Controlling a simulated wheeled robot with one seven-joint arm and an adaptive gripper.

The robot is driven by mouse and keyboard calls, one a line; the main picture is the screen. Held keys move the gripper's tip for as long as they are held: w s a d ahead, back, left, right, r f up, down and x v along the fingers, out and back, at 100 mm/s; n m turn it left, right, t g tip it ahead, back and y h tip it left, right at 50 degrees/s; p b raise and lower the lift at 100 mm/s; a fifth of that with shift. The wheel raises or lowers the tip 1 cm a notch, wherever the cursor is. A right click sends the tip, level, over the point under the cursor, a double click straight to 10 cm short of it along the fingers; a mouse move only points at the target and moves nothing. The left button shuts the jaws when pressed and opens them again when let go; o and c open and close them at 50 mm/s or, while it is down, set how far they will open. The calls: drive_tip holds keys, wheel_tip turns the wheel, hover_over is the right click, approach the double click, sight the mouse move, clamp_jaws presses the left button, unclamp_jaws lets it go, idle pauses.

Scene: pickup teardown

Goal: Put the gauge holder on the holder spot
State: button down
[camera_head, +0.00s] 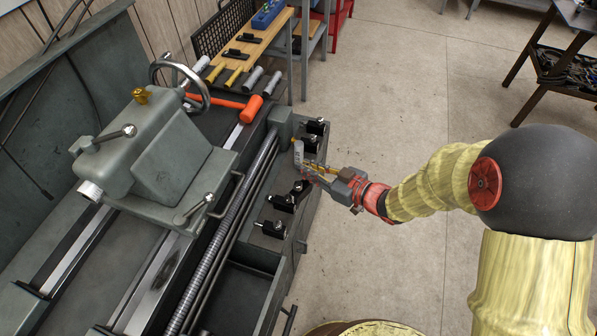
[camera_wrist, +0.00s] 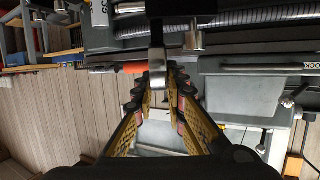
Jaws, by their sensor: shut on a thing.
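My gripper (camera_head: 316,172) reaches in from the right over the ledge along the front of the lathe. In the wrist view its yellow fingers (camera_wrist: 159,88) close in at the tips on a narrow silver-grey piece. I take this piece to be the gauge holder (camera_wrist: 157,58). In the head view a pale upright piece, likely the same gauge holder (camera_head: 298,153), stands at the fingertips. I cannot tell whether it touches the ledge. No marked holder spot can be made out in either view.
Several black tool holders sit on the ledge, one (camera_head: 315,127) beyond my gripper and others (camera_head: 283,201) on the near side. An orange mallet (camera_head: 250,108) lies behind, beside the handwheel (camera_head: 180,83). The concrete floor (camera_head: 400,90) to the right is open.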

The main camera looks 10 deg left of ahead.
drive_tip(key=w+a+f+b, duration=0.4)
drive_tip(key=w+f+b, duration=0.2)
drive_tip(key=w+f, duration=0.3)
drive_tip(key=shift+w+f, duration=0.2)
drive_tip(key=shift+f, duration=0.85)
drive_tip(key=shift+a+f, duration=0.1)
drive_tip(key=shift+f, duration=0.1)
drive_tip(key=c, duration=1.8)
unclamp_jaws()
drive_tip(key=shift+s, duration=0.1)
